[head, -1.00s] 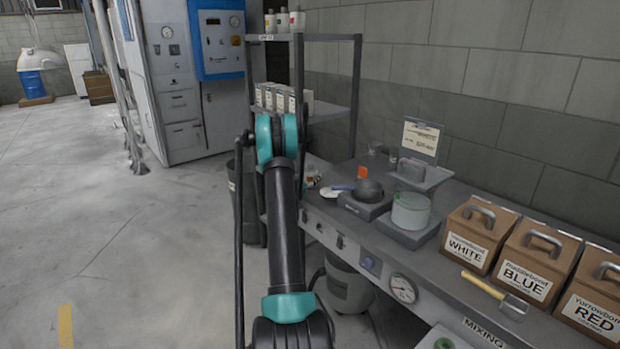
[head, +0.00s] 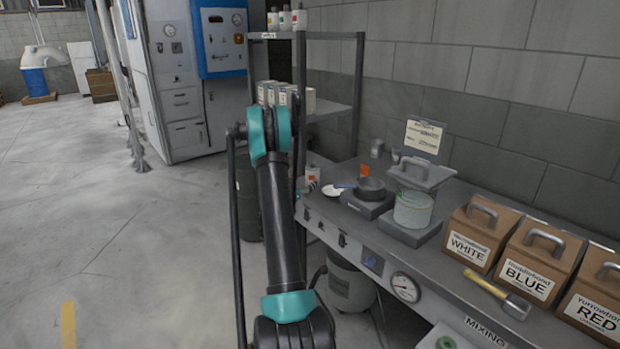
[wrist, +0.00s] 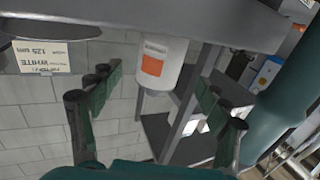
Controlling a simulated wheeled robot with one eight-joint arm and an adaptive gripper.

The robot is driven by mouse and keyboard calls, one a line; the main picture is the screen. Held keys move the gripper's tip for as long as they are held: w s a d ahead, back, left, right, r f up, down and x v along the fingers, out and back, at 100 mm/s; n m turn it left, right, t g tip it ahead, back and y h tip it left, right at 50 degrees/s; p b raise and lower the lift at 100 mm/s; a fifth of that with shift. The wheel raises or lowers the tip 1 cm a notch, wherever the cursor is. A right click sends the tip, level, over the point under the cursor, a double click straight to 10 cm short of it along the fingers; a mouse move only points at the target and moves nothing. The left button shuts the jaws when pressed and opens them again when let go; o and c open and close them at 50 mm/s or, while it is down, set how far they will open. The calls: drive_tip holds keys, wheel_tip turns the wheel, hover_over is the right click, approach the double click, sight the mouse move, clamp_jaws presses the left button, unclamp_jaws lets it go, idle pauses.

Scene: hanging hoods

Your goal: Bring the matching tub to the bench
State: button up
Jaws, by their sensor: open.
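Brown tubs with grey handles stand in a row on the bench (head: 335,222) at the right of the head view: WHITE (head: 473,246), BLUE (head: 528,279) and RED (head: 600,318). A card (head: 423,136) stands at the back of the bench. In the wrist view, which is upside down, the card (wrist: 45,57) reads WHITE. My gripper (wrist: 155,82) is open and empty, its fingers spread to both sides of the wrist view. A white container with an orange label (wrist: 160,62) shows beyond and between them, apart from them.
A metal shelf rack (head: 330,112) stands behind my arm. Open floor (head: 130,250) lies at left.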

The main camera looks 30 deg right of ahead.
drive_tip(key=s+a+r+n+g+y, duration=0.1)
drive_tip(key=s+a+r+n+y, duration=0.15)
drive_tip(key=s+a, duration=0.6)
drive_tip(key=s+a+r+n+g+y, duration=0.15)
drive_tip(key=s+a+y, duration=0.35)
drive_tip(key=a, duration=0.6)
drive_tip(key=s+a+f+n+y, duration=0.3)
drive_tip(key=s+a+n+y, duration=0.1)
drive_tip(key=s+a, duration=0.8)
drive_tip(key=s+a+f+n+g+y, duration=0.1)
drive_tip(key=s+a+f+n+y, duration=0.2)
drive_tip(key=s+a, duration=0.8)
drive_tip(key=shift+s+a+f+n+y, duration=0.2)
drive_tip(key=shift+s+a+n+y, duration=0.15)
drive_tip(key=shift+a+n+y, duration=0.6)
drive_tip(key=shift+g, duration=0.25)
